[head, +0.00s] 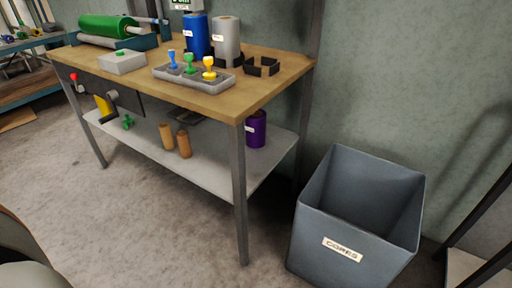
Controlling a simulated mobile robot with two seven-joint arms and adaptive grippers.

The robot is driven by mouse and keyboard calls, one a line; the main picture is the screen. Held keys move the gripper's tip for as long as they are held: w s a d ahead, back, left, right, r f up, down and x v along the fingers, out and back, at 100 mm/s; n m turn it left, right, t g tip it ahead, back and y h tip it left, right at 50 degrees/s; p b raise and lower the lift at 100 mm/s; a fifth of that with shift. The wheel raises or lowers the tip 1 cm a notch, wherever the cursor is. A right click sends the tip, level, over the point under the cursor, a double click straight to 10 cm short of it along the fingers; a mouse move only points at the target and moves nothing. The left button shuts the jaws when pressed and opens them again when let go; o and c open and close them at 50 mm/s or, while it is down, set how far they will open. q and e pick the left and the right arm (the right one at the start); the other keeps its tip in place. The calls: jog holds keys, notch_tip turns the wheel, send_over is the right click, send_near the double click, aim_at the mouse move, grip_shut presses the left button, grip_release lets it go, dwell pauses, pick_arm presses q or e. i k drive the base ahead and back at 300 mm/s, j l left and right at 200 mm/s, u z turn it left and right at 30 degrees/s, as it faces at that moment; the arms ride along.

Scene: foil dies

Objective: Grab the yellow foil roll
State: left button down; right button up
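A yellow upright piece (101,106), probably the yellow foil roll, shows at the left end of the lower shelf. It is partly hidden by the dark panel and a black handle-like part under the tabletop. A purple roll (256,129) stands on the right of the lower shelf. On the tabletop stand a blue roll (197,36) and a silver-grey roll (227,42). A green roll (104,26) lies in a holder at the back left. Neither of my grippers is in view.
The wooden workbench (262,86) carries a grey tray (221,86) with blue, green and yellow handled stamps. Brown cores (184,144) stand on the lower shelf (214,171). A grey bin (345,243) labelled CORES stands right of the bench. Floor in front is clear.

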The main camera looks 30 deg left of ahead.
aim_at(104, 107)
jog(key=u, duration=2)
